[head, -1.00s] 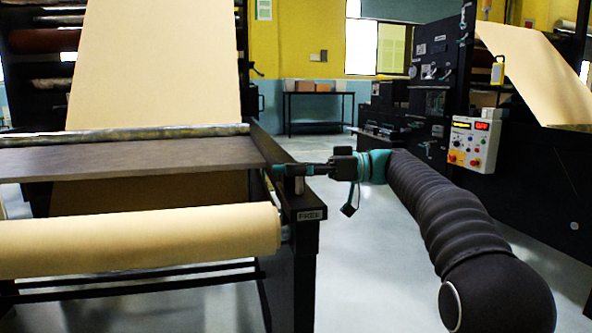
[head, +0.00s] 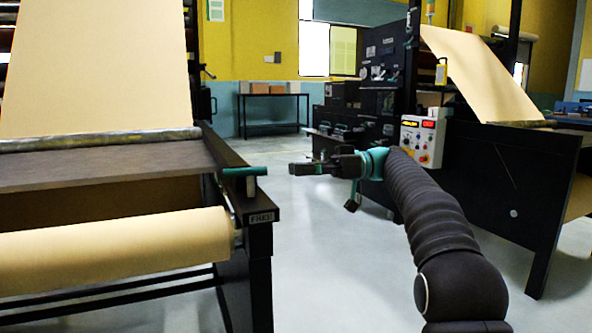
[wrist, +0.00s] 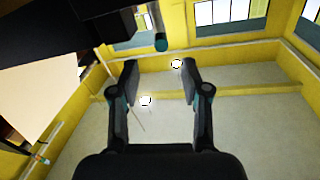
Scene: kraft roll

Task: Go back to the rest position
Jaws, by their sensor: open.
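My gripper (head: 300,169) is in the middle of the head view, pointing left. It is in the air, to the right of the black machine frame, with a visible gap to the teal-handled lever (head: 245,172). In the wrist view my gripper (wrist: 158,75) has its two fingers apart with nothing between them. The lever's teal end (wrist: 160,42) shows beyond the fingers at the top. The lever stands on the frame end above a label reading FREE (head: 262,217).
A kraft paper roll (head: 120,250) and a grey plank (head: 100,165) are at left. A control box (head: 422,140) sits on the machine at right. A table with boxes (head: 270,108) stands at the back. Grey floor (head: 330,260) between the machines is clear.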

